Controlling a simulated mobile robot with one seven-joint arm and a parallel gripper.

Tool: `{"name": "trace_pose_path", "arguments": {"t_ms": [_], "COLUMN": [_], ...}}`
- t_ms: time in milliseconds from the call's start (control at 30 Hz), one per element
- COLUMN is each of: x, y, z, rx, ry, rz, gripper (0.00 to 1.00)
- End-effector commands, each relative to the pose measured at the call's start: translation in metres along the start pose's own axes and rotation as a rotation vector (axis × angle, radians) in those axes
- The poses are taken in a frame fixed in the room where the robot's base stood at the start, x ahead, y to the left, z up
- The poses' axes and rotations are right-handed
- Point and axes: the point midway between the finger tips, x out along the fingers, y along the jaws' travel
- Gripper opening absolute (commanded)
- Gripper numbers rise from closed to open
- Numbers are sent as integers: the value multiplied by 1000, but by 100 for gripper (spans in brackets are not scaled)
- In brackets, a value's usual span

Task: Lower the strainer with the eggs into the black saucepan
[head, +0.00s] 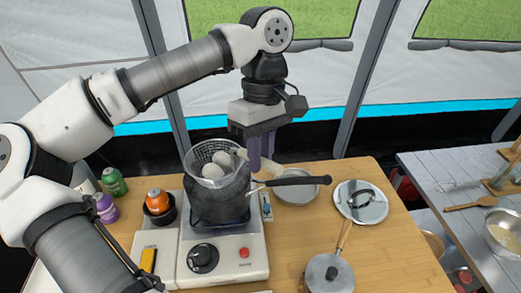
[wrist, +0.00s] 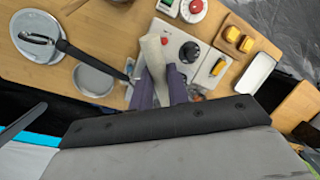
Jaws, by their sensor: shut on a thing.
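My gripper (head: 262,160) is shut on the pale handle (wrist: 153,55) of the strainer, whose purple-grey fingers hold it from both sides. The strainer (head: 206,152) is a wire-mesh basket with several white eggs (head: 213,163) in it. It is over the black saucepan (head: 218,210), which stands on the stove with its black handle (head: 298,181) pointing right. The basket's lower part overlaps the pan's mouth; I cannot tell how far inside it is. The basket and eggs are hidden in the wrist view.
The white stove (head: 226,258) has a black knob. A shallow grey pan (head: 297,194) lies under the saucepan's handle, with a plate and round lid (head: 361,201) to its right. A lidded pot (head: 329,273) is in front.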

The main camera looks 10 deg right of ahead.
Motion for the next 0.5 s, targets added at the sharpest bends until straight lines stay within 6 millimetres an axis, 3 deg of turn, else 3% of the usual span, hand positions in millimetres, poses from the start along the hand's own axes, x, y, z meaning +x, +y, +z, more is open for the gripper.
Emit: {"name": "trace_pose_path", "arguments": {"t_ms": [500], "x": [37], "y": [7], "z": [-6], "rx": [0], "ry": [1], "rz": [-1], "gripper": [0]}}
